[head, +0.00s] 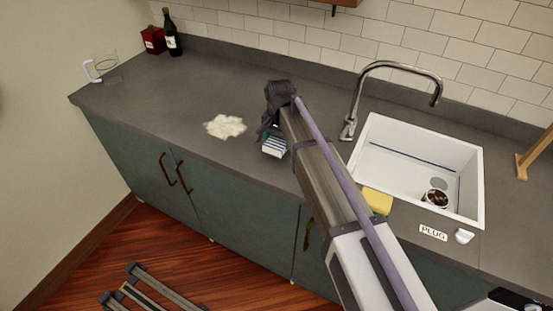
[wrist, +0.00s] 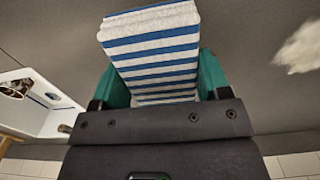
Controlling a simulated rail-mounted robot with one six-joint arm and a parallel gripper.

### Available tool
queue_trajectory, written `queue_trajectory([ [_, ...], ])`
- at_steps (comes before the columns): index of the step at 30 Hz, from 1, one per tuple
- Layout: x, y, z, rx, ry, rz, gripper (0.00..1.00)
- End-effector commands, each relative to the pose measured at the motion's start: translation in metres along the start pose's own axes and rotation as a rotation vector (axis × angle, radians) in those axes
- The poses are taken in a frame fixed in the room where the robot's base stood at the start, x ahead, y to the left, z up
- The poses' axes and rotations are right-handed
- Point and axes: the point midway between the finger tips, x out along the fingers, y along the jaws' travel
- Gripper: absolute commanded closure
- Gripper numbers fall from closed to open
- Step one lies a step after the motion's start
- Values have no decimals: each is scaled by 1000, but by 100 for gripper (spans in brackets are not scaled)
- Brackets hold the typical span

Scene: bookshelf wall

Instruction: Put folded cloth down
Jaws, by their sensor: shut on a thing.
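The folded cloth (wrist: 152,55) is white with blue stripes. In the wrist view it sits between the two green fingers of my gripper (wrist: 158,78), which press on its sides. In the head view the cloth (head: 274,147) shows below my gripper (head: 272,130), over the grey counter (head: 165,115) near its front edge. My gripper is shut on it. Part of the cloth is hidden behind my gripper. I cannot tell whether the cloth touches the counter.
A pale spill (head: 225,126) lies left of the cloth. The sink (head: 375,140) with a mug (head: 436,197), a yellow sponge (head: 378,200) and a PLUG label (head: 433,233) are to the right. A bottle (head: 172,38), red box (head: 152,40) and glass jug (head: 103,67) stand back left.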

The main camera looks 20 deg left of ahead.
Motion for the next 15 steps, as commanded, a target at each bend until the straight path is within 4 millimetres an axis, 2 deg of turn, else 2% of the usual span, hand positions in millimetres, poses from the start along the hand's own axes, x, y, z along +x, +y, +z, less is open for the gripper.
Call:
queue_trajectory([
  [1, 9, 0, 0, 0, 0, 0, 49],
  [3, 6, 0, 0, 0, 0, 0, 49],
  [5, 12, 0, 0, 0, 0, 0, 49],
  [10, 46, 0, 0, 0, 0, 0, 49],
  [15, 41, 0, 0, 0, 0, 0, 49],
])
